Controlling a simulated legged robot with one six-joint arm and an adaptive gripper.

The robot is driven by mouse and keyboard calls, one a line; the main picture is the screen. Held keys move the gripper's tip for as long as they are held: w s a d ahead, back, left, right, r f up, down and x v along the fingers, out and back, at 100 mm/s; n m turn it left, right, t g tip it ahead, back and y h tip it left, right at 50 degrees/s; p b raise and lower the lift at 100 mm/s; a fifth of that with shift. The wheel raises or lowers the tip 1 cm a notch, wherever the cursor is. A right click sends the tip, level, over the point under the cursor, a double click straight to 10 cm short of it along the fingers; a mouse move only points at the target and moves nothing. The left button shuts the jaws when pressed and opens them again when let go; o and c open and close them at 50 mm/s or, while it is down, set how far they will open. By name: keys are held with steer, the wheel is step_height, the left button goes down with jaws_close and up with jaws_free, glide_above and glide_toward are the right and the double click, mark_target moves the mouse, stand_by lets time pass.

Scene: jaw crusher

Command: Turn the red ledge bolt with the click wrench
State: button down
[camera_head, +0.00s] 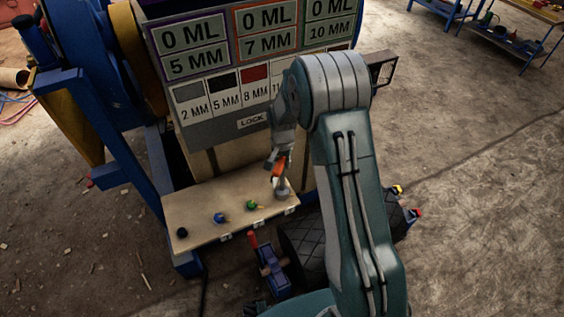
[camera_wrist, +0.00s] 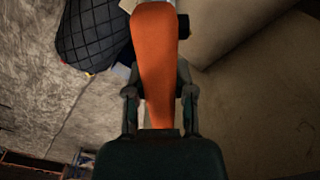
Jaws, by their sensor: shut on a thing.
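My gripper (camera_head: 279,160) is shut on the orange handle of the click wrench (camera_head: 279,171), over the right end of the pale ledge (camera_head: 205,205). The wrench's grey lower end meets the ledge top there. I see no red bolt; the wrench's end may hide it, and I cannot tell whether it sits on a bolt. In the wrist view, the orange handle (camera_wrist: 156,50) runs up from between the two fingers of my gripper (camera_wrist: 160,95). The wrench's far end is mostly hidden behind the handle.
A green bolt (camera_head: 251,204), a blue bolt (camera_head: 219,217) and a black bolt (camera_head: 182,232) stand along the ledge to the left. The sign panel (camera_head: 225,75) rises behind. A dark tyre-like thing (camera_head: 308,250) and a blue tool with red handle (camera_head: 268,262) lie below the ledge.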

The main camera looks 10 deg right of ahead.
mark_target(282, 158)
steer(key=shift+s+f+m, duration=0.1)
steer(key=shift+m, duration=0.5)
stand_by(0.5)
steer(key=shift+n, duration=0.3)
steer(key=shift+r, duration=0.2)
steer(key=shift+r, duration=2)
stand_by(0.4)
stand_by(2.2)
